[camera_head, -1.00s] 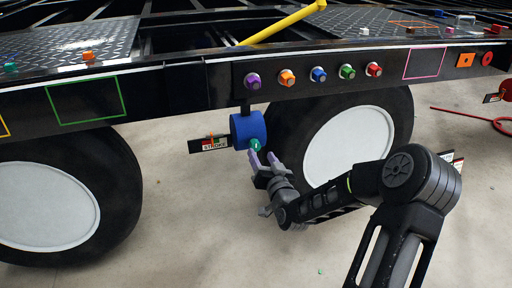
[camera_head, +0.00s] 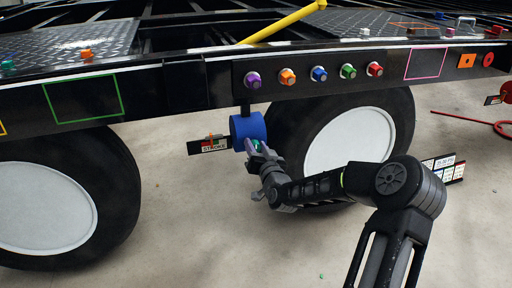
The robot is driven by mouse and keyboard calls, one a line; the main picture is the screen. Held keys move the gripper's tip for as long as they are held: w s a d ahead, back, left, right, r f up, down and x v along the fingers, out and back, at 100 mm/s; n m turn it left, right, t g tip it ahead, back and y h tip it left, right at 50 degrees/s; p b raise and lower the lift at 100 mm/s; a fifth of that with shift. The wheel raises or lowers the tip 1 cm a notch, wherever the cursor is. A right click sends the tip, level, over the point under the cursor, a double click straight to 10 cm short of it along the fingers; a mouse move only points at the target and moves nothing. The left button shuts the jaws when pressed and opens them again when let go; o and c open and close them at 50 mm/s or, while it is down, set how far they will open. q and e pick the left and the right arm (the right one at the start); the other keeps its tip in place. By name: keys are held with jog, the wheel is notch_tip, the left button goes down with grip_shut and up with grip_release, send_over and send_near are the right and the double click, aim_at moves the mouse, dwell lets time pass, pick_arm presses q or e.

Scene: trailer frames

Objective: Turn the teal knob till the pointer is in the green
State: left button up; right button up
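The teal knob (camera_head: 256,145) is on the front of a blue cylinder (camera_head: 248,126) that hangs under the trailer frame. My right gripper (camera_head: 256,147) is at the knob, with its fingers to either side of it and partly hiding it. I cannot tell whether the fingers press on the knob. A dark plate marked STROKE (camera_head: 210,145) sticks out left of the cylinder, with red and green on it and an orange pointer (camera_head: 211,139) in front. The pointer's exact zone is too small to tell. My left gripper is not in view.
Black trailer frame rail (camera_head: 180,85) runs above, with a row of coloured fittings (camera_head: 319,74). Wheels stand close by on the right (camera_head: 348,140) and at the left (camera_head: 45,205). Open floor lies below. A red hose (camera_head: 475,117) lies at the far right.

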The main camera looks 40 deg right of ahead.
grip_shut()
jog(key=shift+m, duration=0.4)
jog(key=shift+m+p, duration=0.45)
jog(key=shift+m, duration=0.75)
jog(key=m, duration=0.3)
jog(key=shift+d+m+p, duration=0.1)
jog(key=shift+m+p, duration=0.2)
jog(key=shift+p, duration=0.1)
jog(key=m+p, duration=0.1)
jog(key=m, duration=0.5)
jog(key=shift+f, duration=0.2)
jog(key=m+p, duration=0.2)
jog(key=m, duration=0.4)
jog(key=shift+s+f+m, duration=0.1)
jog(key=shift+m, duration=0.3)
jog(key=m+p, duration=0.1)
jog(key=m, duration=0.2)
jog(key=shift+f+m+p, duration=0.15)
jog(key=shift+m+p, duration=0.4)
jog(key=shift+m, duration=1.55)
